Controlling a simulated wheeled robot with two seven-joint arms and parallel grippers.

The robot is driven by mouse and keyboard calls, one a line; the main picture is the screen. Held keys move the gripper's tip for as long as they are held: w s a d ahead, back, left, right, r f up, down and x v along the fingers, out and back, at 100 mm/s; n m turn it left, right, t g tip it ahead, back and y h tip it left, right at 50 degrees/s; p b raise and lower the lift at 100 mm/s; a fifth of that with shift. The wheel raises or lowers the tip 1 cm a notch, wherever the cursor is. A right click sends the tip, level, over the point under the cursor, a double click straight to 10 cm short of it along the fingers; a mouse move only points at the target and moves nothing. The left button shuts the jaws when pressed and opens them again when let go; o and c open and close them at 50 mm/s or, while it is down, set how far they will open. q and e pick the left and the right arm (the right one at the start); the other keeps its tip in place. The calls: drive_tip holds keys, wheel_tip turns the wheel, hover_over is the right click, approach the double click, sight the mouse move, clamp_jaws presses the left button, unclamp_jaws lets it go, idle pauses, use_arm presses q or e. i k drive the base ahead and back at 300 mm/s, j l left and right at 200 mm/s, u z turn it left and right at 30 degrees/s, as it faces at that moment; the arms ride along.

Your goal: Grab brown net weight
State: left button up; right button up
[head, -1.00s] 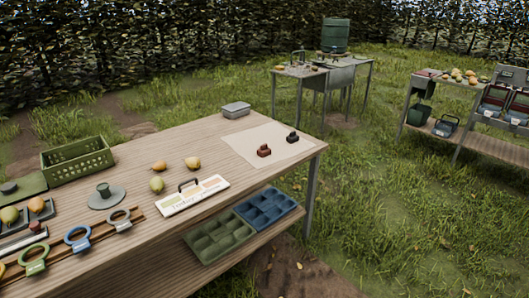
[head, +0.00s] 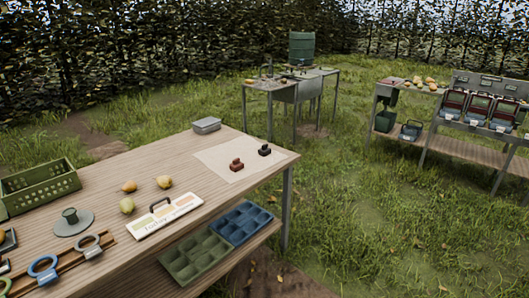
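A reddish-brown weight (head: 236,165) sits on a pale sheet (head: 222,174) at the right end of the wooden table in the head view. A similar dark, nearly black weight (head: 264,150) stands on the same sheet, behind and to the right of it. The two weights are apart, and nothing touches the brown one. Neither of my grippers is in view.
The table (head: 120,170) also holds a grey box (head: 207,125), a green crate (head: 40,187), several pears and a handled sign (head: 163,216). Green and blue trays (head: 240,222) lie on its lower shelf. Grass is open to the right, before a shelf bench (head: 440,145).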

sight(236, 165)
drive_tip(key=i+u, duration=0.1)
drive_tip(key=u, duration=0.65)
drive_tip(key=i+l+u, duration=0.55)
drive_tip(key=l+u, duration=0.25)
drive_tip(key=i+l+u, duration=0.2)
drive_tip(key=l+u, duration=0.2)
drive_tip(key=i+l, duration=0.1)
drive_tip(key=l, duration=0.3)
drive_tip(key=i+l, duration=0.15)
drive_tip(key=l, duration=0.25)
drive_tip(key=i+l+u, duration=0.1)
drive_tip(key=l, duration=0.3)
drive_tip(key=i+l, duration=0.1)
drive_tip(key=l, duration=0.3)
drive_tip(key=i+l, duration=0.1)
drive_tip(key=l, duration=0.3)
